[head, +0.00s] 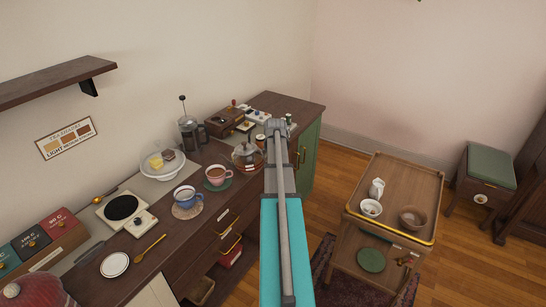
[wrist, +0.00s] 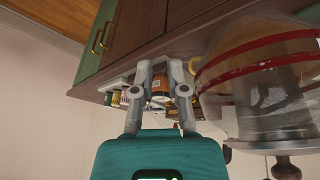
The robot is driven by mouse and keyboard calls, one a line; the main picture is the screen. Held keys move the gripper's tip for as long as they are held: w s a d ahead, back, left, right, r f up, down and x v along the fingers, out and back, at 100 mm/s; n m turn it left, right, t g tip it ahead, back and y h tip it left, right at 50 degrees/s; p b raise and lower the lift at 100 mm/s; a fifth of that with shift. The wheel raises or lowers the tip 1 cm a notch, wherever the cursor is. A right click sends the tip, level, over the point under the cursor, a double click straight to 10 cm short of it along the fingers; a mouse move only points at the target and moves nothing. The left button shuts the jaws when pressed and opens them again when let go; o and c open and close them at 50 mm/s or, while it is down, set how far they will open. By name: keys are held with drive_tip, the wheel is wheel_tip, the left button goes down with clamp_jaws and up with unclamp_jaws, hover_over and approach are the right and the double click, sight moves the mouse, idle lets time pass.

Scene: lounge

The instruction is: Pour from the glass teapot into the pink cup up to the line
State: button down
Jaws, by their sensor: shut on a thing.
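The glass teapot (head: 246,156) is over the right part of the dark counter, just left of my arm. In the wrist view it is close at the right (wrist: 262,95), upside down in the picture, with red bands and a grey inner part. My gripper (wrist: 166,68) is shut on the teapot; the exact grip on its handle is unclear, and my arm hides it in the head view. I cannot tell whether the teapot touches the counter. The pink cup (head: 217,176) stands upright on a green coaster left of the teapot, brown inside. Its line is too small to see.
A blue cup (head: 187,197) stands on a coaster left of the pink cup. Small jars (wrist: 116,97) stand on the counter beyond. A wooden trolley (head: 400,180) is at the right.

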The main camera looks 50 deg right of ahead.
drive_tip(key=shift+g+h, duration=0.6)
drive_tip(key=shift+h, duration=0.1)
drive_tip(key=shift+r+p, duration=1.8)
drive_tip(key=shift+r, duration=0.3)
drive_tip(key=shift+n+g+h, duration=0.4)
drive_tip(key=shift+g+h, duration=0.3)
drive_tip(key=shift+w+a+r+p, duration=0.1)
drive_tip(key=shift+w+r+p, duration=0.05)
drive_tip(key=shift+r+p, duration=0.75)
drive_tip(key=shift+w+a+r+p, duration=0.1)
drive_tip(key=shift+r+p, duration=0.6)
drive_tip(key=shift+r, duration=0.4)
drive_tip(key=f+b, duration=0.1)
drive_tip(key=f, duration=0.1)
drive_tip(key=f+t+y+b, duration=0.1)
drive_tip(key=f+b, duration=0.1)
drive_tip(key=f+t+y+b, duration=0.1)
drive_tip(key=f+b, duration=0.1)
drive_tip(key=shift+s+d+m, duration=0.3)
drive_tip(key=shift+r, duration=0.15)
drive_tip(key=shift+w+a+t+y, duration=0.1)
drive_tip(key=shift+a+t+y, duration=0.05)
drive_tip(key=shift+t+y, duration=0.15)
drive_tip(key=shift+t+y, duration=0.4)
drive_tip(key=shift+w+a, duration=0.1)
